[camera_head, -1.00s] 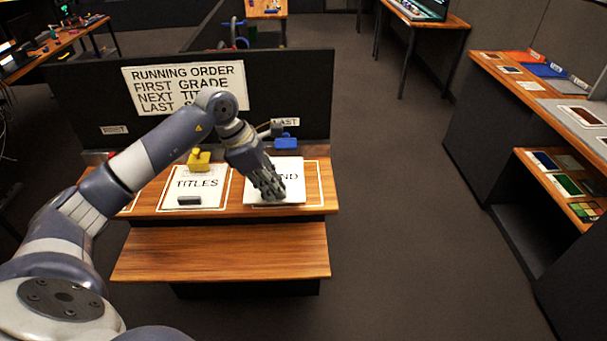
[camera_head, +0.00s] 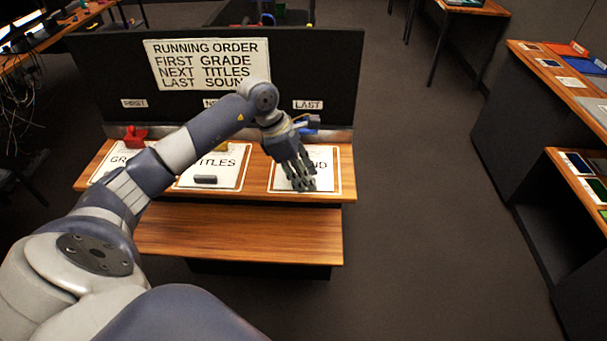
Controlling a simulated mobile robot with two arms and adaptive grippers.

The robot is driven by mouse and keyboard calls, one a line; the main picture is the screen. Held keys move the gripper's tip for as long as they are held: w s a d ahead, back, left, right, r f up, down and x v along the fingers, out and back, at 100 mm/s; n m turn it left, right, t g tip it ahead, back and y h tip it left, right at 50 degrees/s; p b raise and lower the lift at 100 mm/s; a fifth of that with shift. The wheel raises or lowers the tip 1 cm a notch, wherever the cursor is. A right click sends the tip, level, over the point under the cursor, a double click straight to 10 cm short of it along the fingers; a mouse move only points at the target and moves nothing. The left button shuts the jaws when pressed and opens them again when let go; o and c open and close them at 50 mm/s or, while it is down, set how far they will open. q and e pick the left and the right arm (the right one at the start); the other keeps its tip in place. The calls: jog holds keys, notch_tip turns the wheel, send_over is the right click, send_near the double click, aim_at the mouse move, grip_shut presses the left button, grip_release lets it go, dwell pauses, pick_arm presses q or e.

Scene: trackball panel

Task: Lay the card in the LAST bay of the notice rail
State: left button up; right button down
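A white card (camera_head: 321,160) with a word ending in "ND" lies, as it appears, inside the outlined bay at the right end of the notice rail (camera_head: 347,192), under the LAST label (camera_head: 308,105). My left gripper (camera_head: 302,188) is over this card and hides the start of its word; whether its fingers touch the card or are parted is unclear. The TITLES card (camera_head: 228,165) lies in the middle bay with a dark bar (camera_head: 205,179) on it. A card starting "GR" (camera_head: 113,165) lies in the left bay, partly behind my arm. My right gripper is out of view.
A sign (camera_head: 208,62) on the dark panel reads FIRST GRADE, NEXT TITLES, LAST SOUN(D), its end hidden. Red (camera_head: 134,136), yellow (camera_head: 220,147) and blue (camera_head: 310,121) pieces stand behind the bays. The lower wooden shelf (camera_head: 240,235) is bare. A side counter (camera_head: 525,58) stands right.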

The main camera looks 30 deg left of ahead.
pick_arm(q)
jog(key=shift+s, duration=0.1)
jog(key=shift+a+r, duration=0.2)
jog(key=b+v, duration=0.3)
jog(key=v, duration=0.8)
jog(key=shift+r, duration=0.25)
jog(key=shift+s, duration=0.1)
